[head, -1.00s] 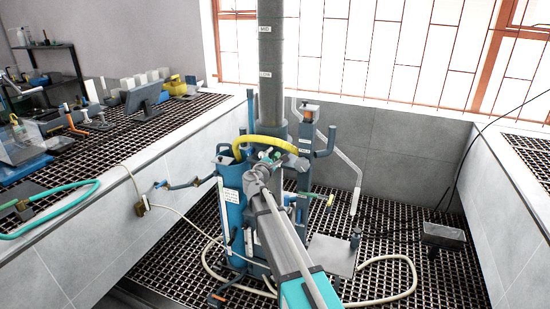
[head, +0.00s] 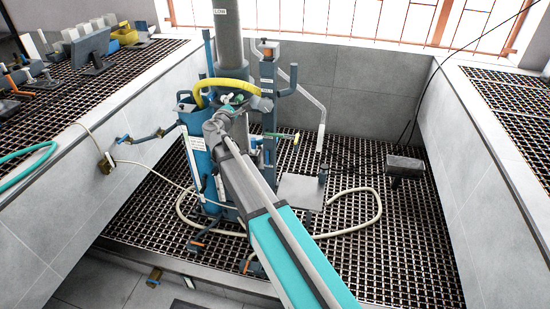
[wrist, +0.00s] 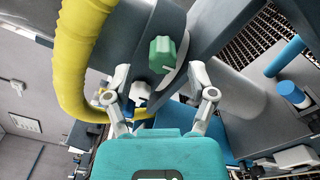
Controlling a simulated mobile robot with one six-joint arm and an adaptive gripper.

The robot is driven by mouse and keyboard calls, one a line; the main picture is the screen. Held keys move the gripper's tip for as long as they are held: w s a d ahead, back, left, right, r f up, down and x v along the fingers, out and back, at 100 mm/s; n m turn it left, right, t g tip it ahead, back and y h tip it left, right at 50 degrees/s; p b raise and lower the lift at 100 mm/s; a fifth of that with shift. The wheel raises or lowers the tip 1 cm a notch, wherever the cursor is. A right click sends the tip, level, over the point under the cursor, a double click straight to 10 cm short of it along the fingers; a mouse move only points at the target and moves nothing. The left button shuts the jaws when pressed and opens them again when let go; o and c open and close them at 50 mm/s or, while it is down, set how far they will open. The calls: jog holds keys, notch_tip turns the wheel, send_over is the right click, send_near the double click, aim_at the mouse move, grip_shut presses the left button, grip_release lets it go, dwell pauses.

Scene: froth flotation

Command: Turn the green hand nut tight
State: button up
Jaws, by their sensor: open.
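In the wrist view the green hand nut (wrist: 162,54) is a faceted knob in front of a grey part of the machine. My gripper (wrist: 160,72) is open, with one pale finger on each side of the nut's line. The fingertips appear apart from the nut, and nothing is between them. A smaller white knob (wrist: 139,92) lies lower, near the left finger. In the head view my arm reaches to the top of the column assembly. Small green parts (head: 234,98) show there, but my wrist partly hides them, and I cannot tell which is the nut.
A thick yellow hose (wrist: 73,60) curves close by my left finger. The blue tank (head: 197,150) stands left of my arm. A pale hose (head: 377,210) lies on the grating floor. Concrete walls (head: 480,190) bound the pit; open grating lies to the right.

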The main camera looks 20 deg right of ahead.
jog(key=v, duration=1.1)
jog(key=s+d+f+m+g+y+p, duration=0.1)
jog(key=s+d+f+m+g+p, duration=0.2)
jog(key=s+d+m+g+p, duration=0.2)
jog(key=s+d+f+m+g+y+p, duration=0.2)
jog(key=s+d+m+g+p, duration=0.3)
jog(key=s, duration=0.7)
jog(key=shift+d+f+m+g, duration=0.4)
jog(key=shift+d+m+g, duration=0.6)
jog(key=shift+d+m, duration=0.7)
jog(key=shift+s+a, duration=0.1)
jog(key=shift+a, duration=0.15)
jog(key=s+a+r+m+g+y+p, duration=0.1)
jog(key=s+m+y+p, duration=0.1)
jog(key=s+y, duration=0.1)
jog(key=s+a+r+m+g+y+p, duration=0.1)
jog(key=s+a+m+g+y+p, duration=0.1)
jog(key=s, duration=0.4)
jog(key=shift+s+m+g+y+p, duration=0.3)
jog(key=shift+s+m+y+p, duration=0.15)
jog(key=shift+m, duration=0.25)
